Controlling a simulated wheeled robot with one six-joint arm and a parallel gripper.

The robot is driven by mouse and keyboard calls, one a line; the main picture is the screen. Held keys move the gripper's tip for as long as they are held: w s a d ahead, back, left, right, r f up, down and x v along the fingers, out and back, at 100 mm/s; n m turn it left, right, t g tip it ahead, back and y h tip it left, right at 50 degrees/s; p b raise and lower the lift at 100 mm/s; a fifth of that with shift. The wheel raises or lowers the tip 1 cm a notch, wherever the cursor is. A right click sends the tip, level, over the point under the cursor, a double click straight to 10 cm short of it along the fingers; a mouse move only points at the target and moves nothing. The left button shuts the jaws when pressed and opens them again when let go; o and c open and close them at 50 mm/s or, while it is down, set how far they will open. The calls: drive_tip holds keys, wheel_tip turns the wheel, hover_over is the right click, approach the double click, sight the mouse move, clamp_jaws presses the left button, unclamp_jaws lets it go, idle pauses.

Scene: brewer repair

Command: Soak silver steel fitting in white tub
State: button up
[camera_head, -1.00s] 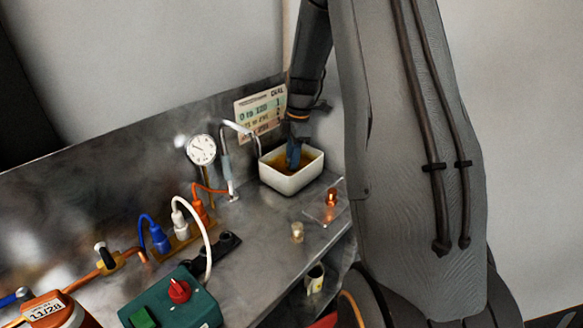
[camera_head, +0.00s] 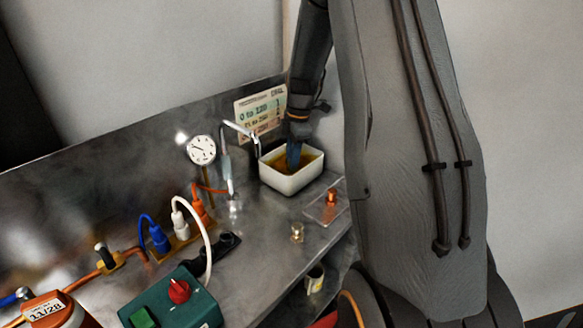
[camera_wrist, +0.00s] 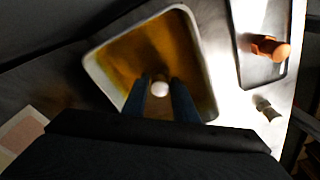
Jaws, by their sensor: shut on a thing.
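The white tub (camera_head: 291,184) stands at the far right end of the steel bench and holds amber-brown liquid. Its rim also shows in the wrist view (camera_wrist: 94,66). My gripper (camera_head: 293,160) reaches down into the tub with its blue fingers. In the wrist view my gripper (camera_wrist: 160,90) is shut on a small, pale, round-ended thing, the silver steel fitting (camera_wrist: 160,88), which sits between the fingertips over or in the liquid. How deep it is in the liquid I cannot tell. The fitting is hidden in the head view.
A clear plate with a copper fitting (camera_head: 331,198) lies right of the tub. A small brass fitting (camera_head: 297,232) stands in front. A dial gauge (camera_head: 202,150), a bent metal pipe (camera_head: 227,160), coloured plugs and a green switch box (camera_head: 170,300) stand left.

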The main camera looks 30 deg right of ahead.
drive_tip(key=shift+r, duration=0.1)
drive_tip(key=shift+r+p, duration=3.1)
drive_tip(key=shift+r, duration=1.75)
wheel_tip(320, 180, up, 4)
drive_tip(key=p, duration=0.2)
drive_tip(key=shift+p, duration=0.3)
drive_tip(key=shift+s, duration=0.1)
